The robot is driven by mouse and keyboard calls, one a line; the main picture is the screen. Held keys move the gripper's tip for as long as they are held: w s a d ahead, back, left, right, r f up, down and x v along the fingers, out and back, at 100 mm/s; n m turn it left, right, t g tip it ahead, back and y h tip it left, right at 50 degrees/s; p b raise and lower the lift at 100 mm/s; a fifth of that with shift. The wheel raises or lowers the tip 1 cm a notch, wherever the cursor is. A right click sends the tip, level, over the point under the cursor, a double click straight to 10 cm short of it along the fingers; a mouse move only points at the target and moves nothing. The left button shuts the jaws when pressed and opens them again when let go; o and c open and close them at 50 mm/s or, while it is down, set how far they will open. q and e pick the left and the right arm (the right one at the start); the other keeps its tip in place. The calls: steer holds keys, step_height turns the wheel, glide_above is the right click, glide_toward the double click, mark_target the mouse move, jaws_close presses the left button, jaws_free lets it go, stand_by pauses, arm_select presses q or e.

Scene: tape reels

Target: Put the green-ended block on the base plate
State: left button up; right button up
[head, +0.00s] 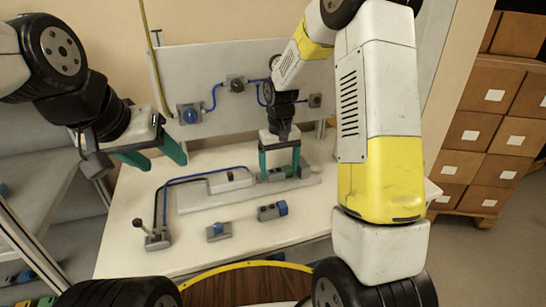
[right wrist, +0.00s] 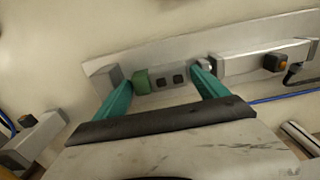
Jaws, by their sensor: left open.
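The green-ended block (head: 275,174) is grey with a green end and two dark square marks, which show in the right wrist view (right wrist: 165,80). My right gripper (head: 280,172) points down with its teal fingers at the block's two ends, shut on it. The block is at the pale grey base plate (head: 215,198), between a grey end piece (right wrist: 104,78) and a long pale housing (right wrist: 260,60). I cannot tell whether its underside touches the plate. My left gripper (head: 153,160) is open and empty above the table's left side.
A blue-ended grey block (head: 272,211), a small grey block with a blue top (head: 218,231) and a lever switch (head: 157,238) stand on the white table in front of the plate. Cables run along the plate's left side. An upright panel (head: 210,70) stands behind.

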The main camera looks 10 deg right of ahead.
mark_target(280, 170)
step_height(280, 170, up, 12)
steer(key=s+d+r+t+y, duration=0.1)
steer(key=s+r+t, duration=0.2)
steer(key=s, duration=0.8)
steer(key=s+d+r+m+t+y, duration=0.1)
steer(key=s+r, duration=0.5)
steer(key=s, duration=0.6)
steer(key=shift+d+m+t, duration=0.3)
steer(key=shift+d+t, duration=0.15)
steer(key=shift+t, duration=0.65)
steer(key=shift+r, duration=0.1)
